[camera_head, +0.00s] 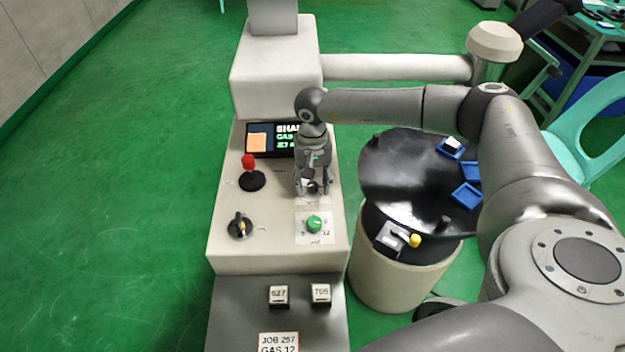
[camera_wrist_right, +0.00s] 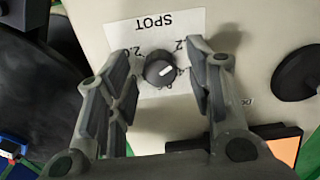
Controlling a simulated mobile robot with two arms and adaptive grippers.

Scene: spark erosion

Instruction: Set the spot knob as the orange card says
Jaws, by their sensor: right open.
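The spot knob (camera_wrist_right: 158,68) is round and black with a white mark, on a white label (camera_wrist_right: 150,27) reading SPOT upside down in the right wrist view. Its mark points to the picture's right, near a partly hidden number. My right gripper (camera_wrist_right: 160,95) is open, its fingers on either side of the knob with gaps. In the head view my right gripper (camera_head: 312,187) hangs over the panel and covers most of the knob. An orange square (camera_head: 257,142) sits at the screen's left; its writing is not legible. My left gripper is out of view.
The screen (camera_head: 288,134) is partly covered by my arm. A round black table (camera_head: 400,190) with blue trays stands to the right.

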